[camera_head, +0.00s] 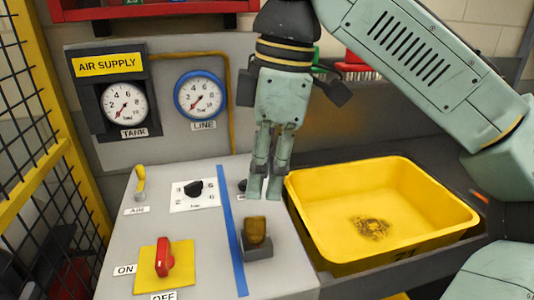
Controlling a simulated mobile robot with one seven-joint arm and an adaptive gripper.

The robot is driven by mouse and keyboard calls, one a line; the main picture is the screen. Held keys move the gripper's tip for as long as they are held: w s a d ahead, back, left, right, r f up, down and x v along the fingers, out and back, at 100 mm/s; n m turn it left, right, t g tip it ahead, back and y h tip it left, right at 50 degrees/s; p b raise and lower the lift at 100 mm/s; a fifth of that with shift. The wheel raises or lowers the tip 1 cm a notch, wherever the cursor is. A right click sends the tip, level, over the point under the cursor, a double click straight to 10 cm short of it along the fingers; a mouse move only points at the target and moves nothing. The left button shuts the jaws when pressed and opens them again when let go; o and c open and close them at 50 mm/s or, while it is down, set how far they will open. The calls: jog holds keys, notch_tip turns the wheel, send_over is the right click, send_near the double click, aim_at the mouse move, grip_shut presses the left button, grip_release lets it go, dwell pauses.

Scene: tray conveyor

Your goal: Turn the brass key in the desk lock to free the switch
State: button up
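My gripper (265,192) points down over the right part of the grey desk panel (205,275). Its fingers are close together, and I cannot tell whether anything is between them. A small dark round fitting (242,185) shows just left of the fingertips, with a mostly covered white label below it; it may be the lock. I cannot make out a brass key. An amber-brown piece (256,229) on a dark grey base (257,248) stands in front of the gripper; it may be the switch under a cover. The fingertips look apart from it.
A red rotary handle (162,257) on a yellow ON/OFF plate, a black knob (194,188) and a yellow AIR lever (140,182) stand to the left. A blue stripe (231,235) crosses the panel. A yellow bin (380,205) lies right; a yellow mesh fence (45,130) stands far left.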

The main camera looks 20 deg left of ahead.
aim_at(256, 218)
jog(key=f, duration=0.3)
jog(key=a+f, duration=0.1)
jog(key=f, duration=0.5)
jog(key=shift+s+a+f, duration=0.15)
jog(key=shift+s, duration=0.2)
jog(key=shift+c, duration=0.4)
grip_shut()
jog(key=shift+m, duration=0.3)
